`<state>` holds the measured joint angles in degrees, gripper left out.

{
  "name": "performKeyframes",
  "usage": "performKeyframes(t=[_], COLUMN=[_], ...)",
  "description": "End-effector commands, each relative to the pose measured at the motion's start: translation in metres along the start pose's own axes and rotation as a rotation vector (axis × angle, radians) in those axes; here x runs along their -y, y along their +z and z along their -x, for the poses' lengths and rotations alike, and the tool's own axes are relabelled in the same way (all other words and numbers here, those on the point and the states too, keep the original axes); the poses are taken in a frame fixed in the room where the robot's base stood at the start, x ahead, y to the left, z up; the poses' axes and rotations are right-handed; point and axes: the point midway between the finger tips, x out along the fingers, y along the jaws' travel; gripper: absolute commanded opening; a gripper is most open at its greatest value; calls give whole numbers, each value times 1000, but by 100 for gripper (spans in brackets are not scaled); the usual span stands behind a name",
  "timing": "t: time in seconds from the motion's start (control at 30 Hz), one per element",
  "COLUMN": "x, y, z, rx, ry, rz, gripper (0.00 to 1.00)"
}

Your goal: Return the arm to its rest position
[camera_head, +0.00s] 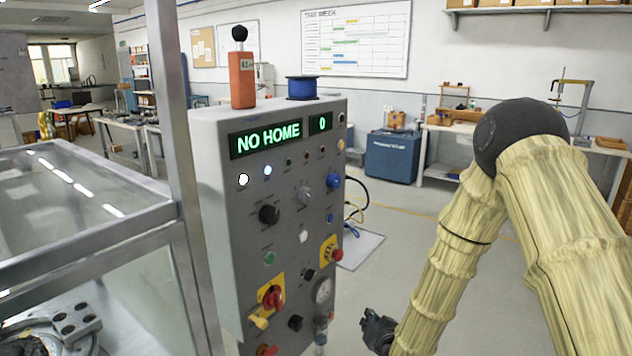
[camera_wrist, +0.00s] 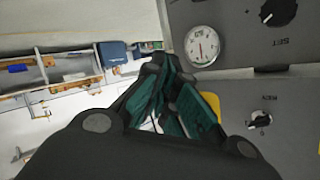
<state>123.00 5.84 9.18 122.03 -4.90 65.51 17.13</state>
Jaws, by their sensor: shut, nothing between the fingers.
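My gripper (camera_head: 377,331) shows at the bottom of the head view, at the end of my downward-reaching arm. It is to the right of the grey control cabinet (camera_head: 215,200) and looks apart from it. In the wrist view my gripper (camera_wrist: 172,98) has its green-lined fingers shut with nothing between them. Beyond the fingers, the cabinet front with a round gauge (camera_wrist: 202,46) and black knobs fills the right side. My arm is bent, with its elbow high at the right of the head view.
The cabinet display (camera_head: 279,136) reads "NO HOME" and "0". A metal-framed glass enclosure (camera_head: 90,200) stands at the left. A blue box (camera_head: 392,156) and a workbench (camera_head: 445,150) stand behind. Open floor (camera_head: 400,240) lies between the cabinet and my arm.

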Motion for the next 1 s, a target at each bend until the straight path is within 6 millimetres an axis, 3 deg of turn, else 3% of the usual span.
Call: performKeyframes(t=[0.03,0.27,0.47,0.6,0.8,1.0], x=[-15,-75,-122,-150,-182,-198], y=[27,134,218,269,326,354], z=[9,61,126,182,270,332], rx=[56,306,533,698,929,1083], ry=[29,145,235,291,360,397], rz=[13,84,141,179,224,250], gripper=[0,0,0,0,0,0])
